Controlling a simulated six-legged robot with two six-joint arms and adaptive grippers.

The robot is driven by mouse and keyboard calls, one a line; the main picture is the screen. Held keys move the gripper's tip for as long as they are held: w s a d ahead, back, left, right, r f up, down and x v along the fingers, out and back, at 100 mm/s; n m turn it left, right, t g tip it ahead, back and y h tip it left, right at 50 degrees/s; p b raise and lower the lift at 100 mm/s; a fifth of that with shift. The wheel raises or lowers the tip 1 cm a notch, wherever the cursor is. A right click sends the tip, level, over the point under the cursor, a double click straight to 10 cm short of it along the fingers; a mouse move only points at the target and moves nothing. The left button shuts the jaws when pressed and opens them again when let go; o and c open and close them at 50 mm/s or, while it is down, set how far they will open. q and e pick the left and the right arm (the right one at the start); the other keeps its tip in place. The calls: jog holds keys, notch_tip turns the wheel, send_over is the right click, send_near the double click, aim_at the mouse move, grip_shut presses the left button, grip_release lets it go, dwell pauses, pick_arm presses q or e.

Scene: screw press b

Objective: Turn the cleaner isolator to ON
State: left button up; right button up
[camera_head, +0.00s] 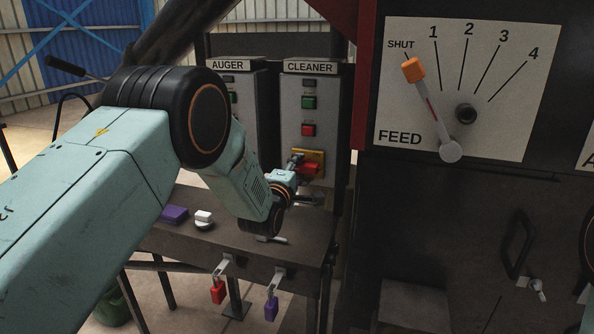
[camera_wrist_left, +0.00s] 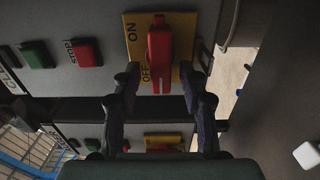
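The cleaner isolator is a red handle (camera_wrist_left: 160,55) on a yellow plate (camera_wrist_left: 184,28) marked ON and OFF. In the wrist view the handle lies lengthwise up and down, with ON left of its upper part and OFF beside its lower part. In the head view the handle (camera_head: 309,168) shows small on the CLEANER panel (camera_head: 308,98), partly hidden by my left gripper (camera_head: 296,166). In the wrist view my left gripper (camera_wrist_left: 164,72) is open, one finger on each side of the handle's lower part. Contact cannot be told. My right gripper is not in view.
The AUGER panel (camera_head: 233,80) stands left of the CLEANER panel, with its own yellow isolator plate (camera_wrist_left: 165,141) in the wrist view. A bench (camera_head: 300,236) with padlocks hanging on its front lies below. The FEED dial (camera_head: 500,120) is at right.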

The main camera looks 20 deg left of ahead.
pick_arm(q)
grip_shut()
jog(key=shift+m, duration=0.3)
jog(key=m, duration=0.4)
jog(key=shift+r, duration=0.25)
jog(key=m, duration=0.5)
jog(key=shift+d+r, duration=0.2)
jog(key=m, duration=0.4)
jog(key=shift+d+r, duration=0.15)
jog(key=shift+d, duration=0.15)
jog(key=shift+d+m, duration=0.15)
jog(key=shift+m, duration=0.9)
jog(key=shift+d+m, duration=0.1)
jog(key=shift+m, duration=0.95)
